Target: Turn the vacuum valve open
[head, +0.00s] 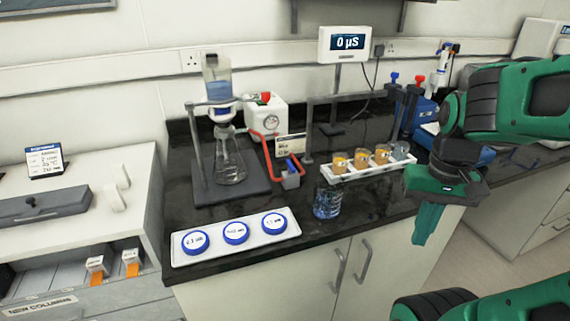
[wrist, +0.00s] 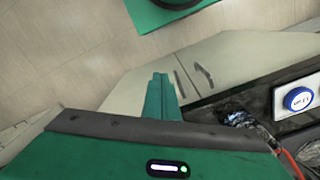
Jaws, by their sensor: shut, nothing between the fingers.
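The vacuum valve (head: 290,178) is a small grey block with a blue handle, on the black bench at the end of a red hose (head: 268,150). The hose runs to a white pump (head: 280,112) with a round gauge and a red knob. My green gripper (head: 428,222) is at the right, in front of the bench edge, pointing down and well apart from the valve. Its fingers are together and empty, also in the wrist view (wrist: 160,95). There, part of the red hose (wrist: 290,160) shows at lower right; the valve handle cannot be made out.
A glass flask (head: 230,165) stands on a dark stand left of the valve. A glass beaker (head: 327,204), a white rack (head: 365,170) with amber cups, and a white tray (head: 200,253) with blue-rimmed discs stand near. The floor before the cabinets is clear.

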